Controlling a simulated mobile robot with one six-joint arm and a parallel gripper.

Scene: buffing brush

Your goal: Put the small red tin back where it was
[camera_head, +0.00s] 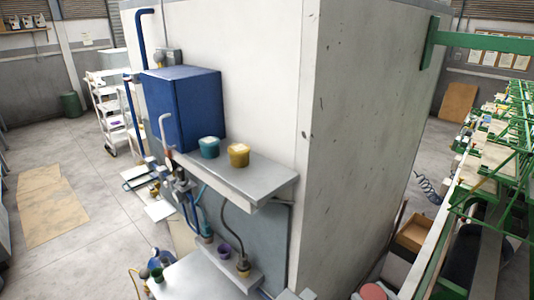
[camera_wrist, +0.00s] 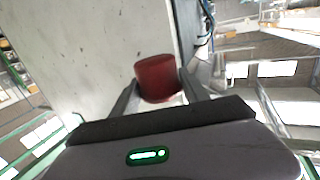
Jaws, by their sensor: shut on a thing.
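The small red tin (camera_wrist: 156,76) is in the wrist view, a short dark red cylinder. It sits between the two fingers of my gripper (camera_wrist: 158,88), which is shut on it. The tin is held up in the air, with a pale wall behind it. I cannot make out the tin or my gripper in the head view. The place where the tin stood before cannot be told from these frames.
In the head view, a grey metal shelf (camera_head: 262,184) carries a teal tub (camera_head: 209,148), a yellow tub (camera_head: 238,156) and a blue box (camera_head: 184,105). Pipes and a lower ledge with small pots are below. A green-framed line (camera_head: 500,150) runs along the right.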

